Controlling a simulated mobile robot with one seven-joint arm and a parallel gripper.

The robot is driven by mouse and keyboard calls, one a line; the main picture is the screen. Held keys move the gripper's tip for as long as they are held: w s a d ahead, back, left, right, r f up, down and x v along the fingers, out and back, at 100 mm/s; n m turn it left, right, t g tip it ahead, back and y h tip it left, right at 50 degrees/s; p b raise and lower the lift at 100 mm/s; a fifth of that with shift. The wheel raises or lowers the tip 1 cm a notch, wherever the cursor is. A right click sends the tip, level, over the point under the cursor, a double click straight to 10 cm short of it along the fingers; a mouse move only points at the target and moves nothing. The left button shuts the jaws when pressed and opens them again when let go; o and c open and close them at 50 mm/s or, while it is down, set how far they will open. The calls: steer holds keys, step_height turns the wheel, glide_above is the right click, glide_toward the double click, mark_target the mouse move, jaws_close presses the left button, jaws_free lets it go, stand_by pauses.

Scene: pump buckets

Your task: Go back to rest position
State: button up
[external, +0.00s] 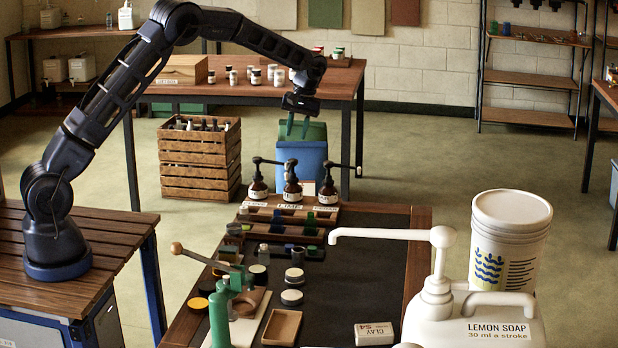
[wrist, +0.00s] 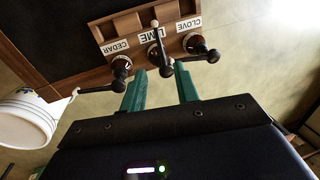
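My gripper (external: 297,126) hangs at the end of my raised, outstretched arm, above and beyond the far end of the dark-topped table. Its two teal fingers point down. In the wrist view the fingers of my gripper (wrist: 163,82) are apart, with nothing held between them. Past the fingertips stand three brown pump bottles in a wooden rack (wrist: 125,27) with labels reading CEDAR, LIME and CLOVE. In the external view the middle pump bottle (external: 292,187) stands upright in the row, below my gripper and apart from it.
A white lemon soap jug (external: 480,325) with a long spout and a white bucket (external: 510,240) stand at the right. A green hand press (external: 220,310) stands at the table's near left. A wooden crate (external: 200,160) and a blue bin (external: 302,165) stand on the floor behind.

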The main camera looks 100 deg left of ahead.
steer(key=w+d+r+m+t, duration=0.1)
steer(key=d+r+m, duration=0.1)
steer(key=d+r, duration=0.6)
steer(key=w+d+r+m+t, duration=0.15)
steer(key=d+r, duration=0.35)
steer(key=d, duration=0.5)
steer(key=s+d+r+m, duration=0.2)
steer(key=d+r, duration=0.1)
steer(key=d, duration=0.3)
steer(key=s+d+r+m, duration=0.1)
steer(key=s+d+r, duration=0.15)
steer(key=d, duration=0.45)
steer(key=s+d+r+m, duration=0.2)
steer(key=d+r, duration=0.2)
steer(key=d, duration=0.2)
steer(key=s+d+r+m+t, duration=0.1)
steer(key=s+d+m+t, duration=0.3)
steer(key=s+d, duration=1)
steer(key=s+d+f+m, duration=0.4)
steer(key=s+d+m, duration=0.1)
steer(key=s+d, duration=0.6)
steer(key=shift+d+f, duration=0.15)
steer(key=shift+f, duration=0.1)
steer(key=shift+s, duration=0.1)
